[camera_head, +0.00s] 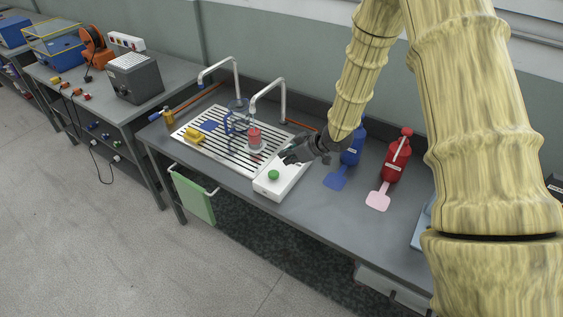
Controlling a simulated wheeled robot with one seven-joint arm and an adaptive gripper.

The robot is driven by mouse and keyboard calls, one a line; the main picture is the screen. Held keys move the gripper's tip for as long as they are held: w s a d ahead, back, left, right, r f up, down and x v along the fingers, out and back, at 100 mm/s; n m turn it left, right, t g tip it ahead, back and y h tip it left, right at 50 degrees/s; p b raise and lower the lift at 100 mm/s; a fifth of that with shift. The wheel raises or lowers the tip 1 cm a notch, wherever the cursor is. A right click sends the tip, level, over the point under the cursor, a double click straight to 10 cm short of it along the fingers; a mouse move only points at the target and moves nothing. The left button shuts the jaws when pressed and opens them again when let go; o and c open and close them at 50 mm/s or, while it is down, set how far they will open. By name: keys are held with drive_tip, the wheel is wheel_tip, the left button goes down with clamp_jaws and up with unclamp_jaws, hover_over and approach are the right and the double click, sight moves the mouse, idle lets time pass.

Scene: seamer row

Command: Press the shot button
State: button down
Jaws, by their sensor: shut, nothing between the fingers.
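A white box (267,188) stands on the grey bench near its front edge. A round green button (273,175) sits on its top, toward the front left. My gripper (287,158) is shut and empty. It is over the rear part of the white box, behind and to the right of the green button, and apart from the button in the picture. The gripper hides the back of the box, so any other button there cannot be seen. No label on the green button is readable. The exact height of the fingertips above the box cannot be told.
Left of the box is a slatted drip tray (190,142) with a blue jug (236,121), a red-and-clear vessel (255,138), a yellow block (194,134) and two curved taps. To the right stand a blue bottle (351,152) and a red bottle (396,158). A green towel (194,197) hangs in front.

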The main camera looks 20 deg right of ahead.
drive_tip(key=shift+b+v, duration=0.3)
drive_tip(key=shift+v, duration=1.15)
drive_tip(key=s+a+f+m, duration=0.1)
drive_tip(key=s+f, duration=0.2)
drive_tip(key=f, duration=0.1)
drive_tip(key=s+a+f+b, duration=0.1)
drive_tip(key=s+f, duration=0.1)
drive_tip(key=f, duration=0.2)
drive_tip(key=s+a+f+m+g+h+b, duration=0.1)
drive_tip(key=s+f, duration=0.2)
drive_tip(key=f, duration=0.2)
drive_tip(key=shift+s+a+m, duration=0.2)
drive_tip(key=shift+s+m, duration=0.1)
drive_tip(key=s+f+m+g+h+b, duration=0.1)
drive_tip(key=s+f+g, duration=0.1)
drive_tip(key=s+f, duration=0.4)
drive_tip(key=s+a+f+m+g+h+b, duration=0.1)
drive_tip(key=s+f, duration=0.6)
drive_tip(key=s, duration=0.9)
drive_tip(key=s+f+m+g+h+b, duration=0.2)
drive_tip(key=s+f, duration=0.4)
drive_tip(key=s, duration=0.6)
drive_tip(key=shift+a+f+m+g+h+b, duration=0.3)
drive_tip(key=shift+f+m+g+b, duration=0.15)
drive_tip(key=shift+m, duration=0.25)
